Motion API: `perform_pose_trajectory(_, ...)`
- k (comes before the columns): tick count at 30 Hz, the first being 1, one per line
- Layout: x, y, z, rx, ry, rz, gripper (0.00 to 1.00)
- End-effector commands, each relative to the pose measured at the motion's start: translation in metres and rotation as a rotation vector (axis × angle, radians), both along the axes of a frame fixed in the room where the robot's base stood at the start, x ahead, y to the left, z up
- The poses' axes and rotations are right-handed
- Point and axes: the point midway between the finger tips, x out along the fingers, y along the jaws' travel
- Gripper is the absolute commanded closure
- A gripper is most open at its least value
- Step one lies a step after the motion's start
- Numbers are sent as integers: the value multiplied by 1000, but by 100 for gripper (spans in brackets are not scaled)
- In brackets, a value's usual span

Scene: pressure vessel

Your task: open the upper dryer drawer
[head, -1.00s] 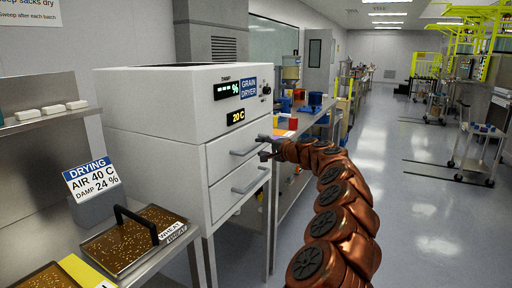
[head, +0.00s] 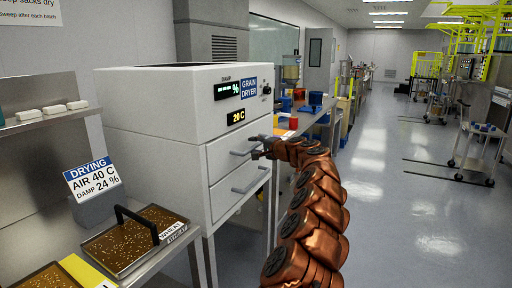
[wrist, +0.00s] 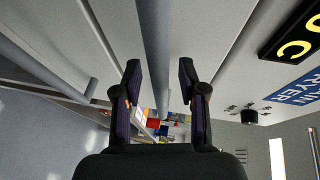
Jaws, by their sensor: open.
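The white grain dryer (head: 165,110) has two drawers, one above the other, and both look shut. The upper drawer (head: 222,158) has a grey bar handle (head: 244,151). My gripper (head: 258,148) is at the right end of this handle. In the wrist view my gripper (wrist: 158,88) is open. The upper handle (wrist: 154,45) runs between its two fingers, with a gap on each side. The lower drawer (head: 228,195) and its handle (head: 250,182) are below; that handle also shows at the left of the wrist view (wrist: 40,66).
A bench in front left holds a tray of grain (head: 138,240) with a black handle and a drying sign (head: 92,180). A side bench with coloured bins (head: 318,100) stands behind the dryer. The floor (head: 400,200) to the right is clear up to a cart (head: 480,145).

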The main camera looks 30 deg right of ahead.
Motion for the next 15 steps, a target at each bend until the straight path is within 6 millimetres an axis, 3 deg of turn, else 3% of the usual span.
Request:
perform_pose_trajectory(3, 0, 0, 0, 0, 0, 0, 61)
perform_pose_trajectory(15, 0, 0, 0, 0, 0, 0, 100)
